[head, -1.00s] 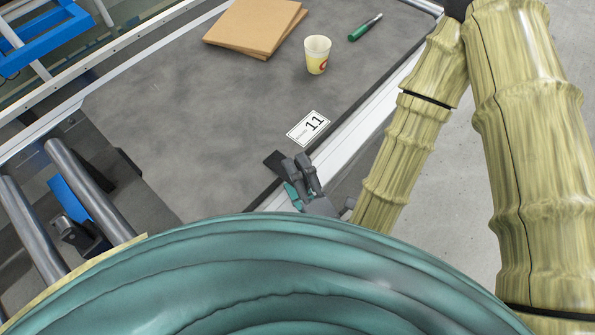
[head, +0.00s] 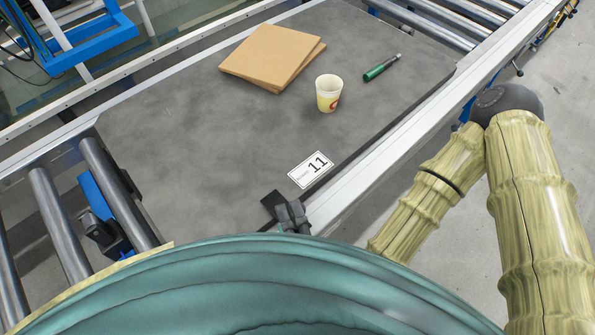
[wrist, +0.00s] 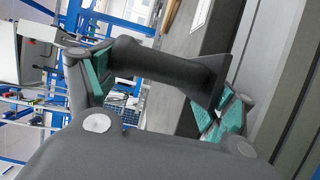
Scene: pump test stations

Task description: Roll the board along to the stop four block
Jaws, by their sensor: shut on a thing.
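The board (head: 200,160) is a large dark grey slab lying on the roller conveyor, with a white label reading 11 (head: 311,169) near its right edge. A dark block-like handle (head: 274,203) sticks out at the board's near right edge. My gripper (head: 293,217) is at that handle, its lower part hidden behind my teal body cover. In the wrist view my gripper (wrist: 160,88) has its teal-padded fingers at both ends of the dark handle bar (wrist: 165,66), shut on it. No stop block marked four can be made out.
On the board lie brown cardboard sheets (head: 268,55), a paper cup (head: 328,94) and a green-handled tool (head: 381,68). Bare rollers show at the near left (head: 60,220) and beyond the board (head: 435,25). A metal rail (head: 400,135) runs along the right side.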

